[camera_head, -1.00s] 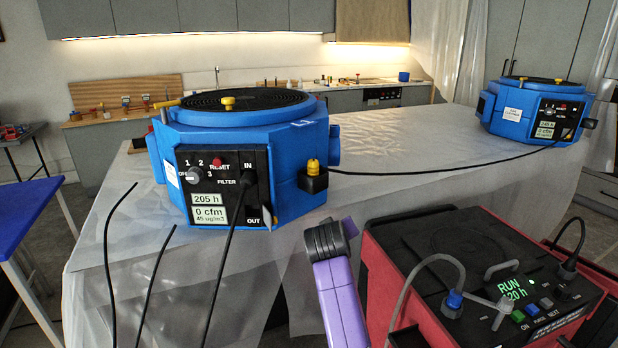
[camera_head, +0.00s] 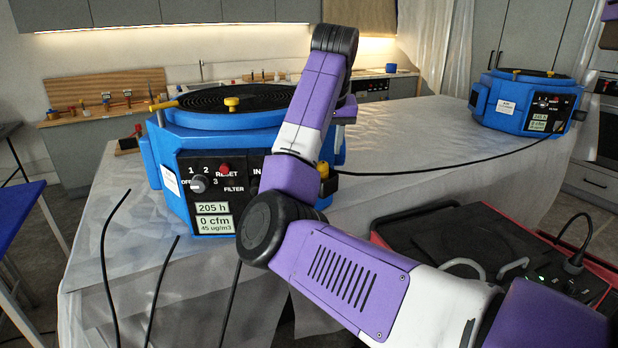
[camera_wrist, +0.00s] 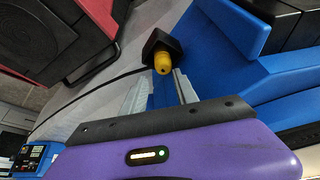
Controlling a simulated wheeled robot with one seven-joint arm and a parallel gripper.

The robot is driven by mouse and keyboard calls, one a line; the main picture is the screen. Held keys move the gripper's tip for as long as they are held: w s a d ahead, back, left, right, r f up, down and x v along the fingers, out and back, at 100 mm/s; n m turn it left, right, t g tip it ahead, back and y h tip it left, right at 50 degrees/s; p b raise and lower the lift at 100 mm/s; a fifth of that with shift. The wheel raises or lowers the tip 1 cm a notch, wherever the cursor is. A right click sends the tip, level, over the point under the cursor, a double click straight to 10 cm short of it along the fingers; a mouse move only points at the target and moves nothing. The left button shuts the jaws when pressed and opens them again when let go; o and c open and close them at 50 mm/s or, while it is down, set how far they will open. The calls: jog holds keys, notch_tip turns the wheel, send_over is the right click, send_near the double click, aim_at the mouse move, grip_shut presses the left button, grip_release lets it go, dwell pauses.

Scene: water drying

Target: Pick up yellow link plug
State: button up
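The yellow link plug (camera_wrist: 163,62) sits in a black socket (camera_wrist: 160,44) on the side of the near blue air unit (camera_wrist: 222,62). In the head view, only a small yellow piece of the plug (camera_head: 323,169) shows past my arm. My gripper (camera_wrist: 161,77) is open, with its two pale fingers on either side of the plug's near end in the wrist view. I cannot tell whether either finger touches it. My arm covers part of the near blue air unit (camera_head: 205,150) in the head view, and the fingers are hidden there.
A black cable (camera_head: 440,168) runs across the sheeted table (camera_head: 420,125) to a second blue unit (camera_head: 522,105). A red and black machine (camera_head: 450,235) stands at the front right. Loose black cables (camera_head: 110,245) hang at the left front.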

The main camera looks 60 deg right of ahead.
aim_at(323, 163)
jog(key=shift+w+a+p+x, duration=0.15)
jog(key=shift+p+x, duration=0.1)
jog(key=shift+x, duration=1.6)
jog(key=shift+w+a+p+x, duration=0.1)
jog(key=shift+w+p+x, duration=0.1)
jog(key=shift+x, duration=1.65)
jog(key=shift+c, duration=0.4)
grip_shut()
